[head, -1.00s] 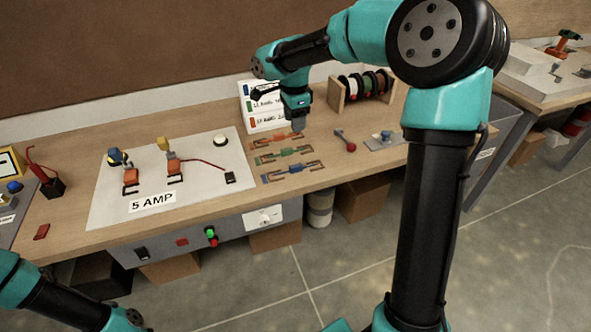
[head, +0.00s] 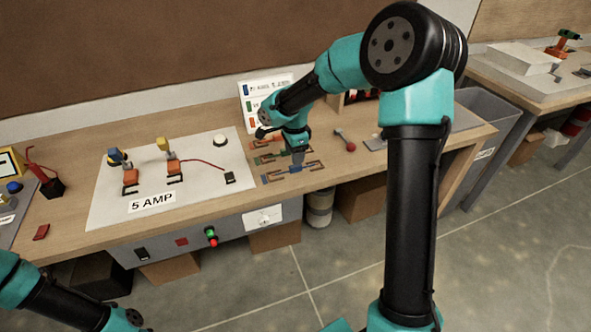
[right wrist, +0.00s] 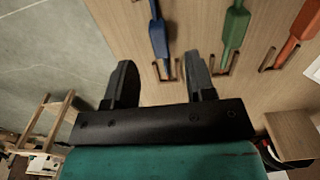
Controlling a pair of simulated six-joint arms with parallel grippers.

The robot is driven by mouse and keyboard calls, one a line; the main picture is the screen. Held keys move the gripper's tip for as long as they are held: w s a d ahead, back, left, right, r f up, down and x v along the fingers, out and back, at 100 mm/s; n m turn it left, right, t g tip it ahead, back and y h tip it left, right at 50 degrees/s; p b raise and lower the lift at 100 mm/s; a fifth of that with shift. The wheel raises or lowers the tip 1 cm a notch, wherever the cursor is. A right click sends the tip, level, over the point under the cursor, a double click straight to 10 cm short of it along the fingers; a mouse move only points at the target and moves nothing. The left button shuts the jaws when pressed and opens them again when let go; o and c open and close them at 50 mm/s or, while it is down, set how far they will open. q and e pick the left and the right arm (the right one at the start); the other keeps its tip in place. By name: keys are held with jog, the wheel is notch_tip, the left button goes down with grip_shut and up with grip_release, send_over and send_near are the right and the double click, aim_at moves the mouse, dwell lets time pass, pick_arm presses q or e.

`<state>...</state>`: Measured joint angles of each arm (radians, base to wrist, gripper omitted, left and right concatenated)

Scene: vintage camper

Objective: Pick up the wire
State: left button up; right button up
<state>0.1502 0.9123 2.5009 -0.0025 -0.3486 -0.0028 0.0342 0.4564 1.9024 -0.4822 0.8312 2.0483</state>
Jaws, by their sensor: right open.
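In the right wrist view the right gripper (right wrist: 160,70) is open and empty. The blue wire (right wrist: 158,35) lies ahead of the gap between its fingers. The green wire (right wrist: 235,28) and orange wire (right wrist: 302,30) lie to the right. I cannot tell its exact height above them. Of my left arm only links show, at the lower left.
A red-ended tool (head: 345,140) lies to the right.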

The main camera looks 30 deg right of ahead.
aim_at(295, 169)
jog(key=shift+f, duration=0.1)
jog(key=shift+d+f, duration=0.1)
jog(key=shift+f, duration=2.35)
jog(key=shift+s, duration=0.1)
jog(key=shift+c, duration=0.5)
grip_shut()
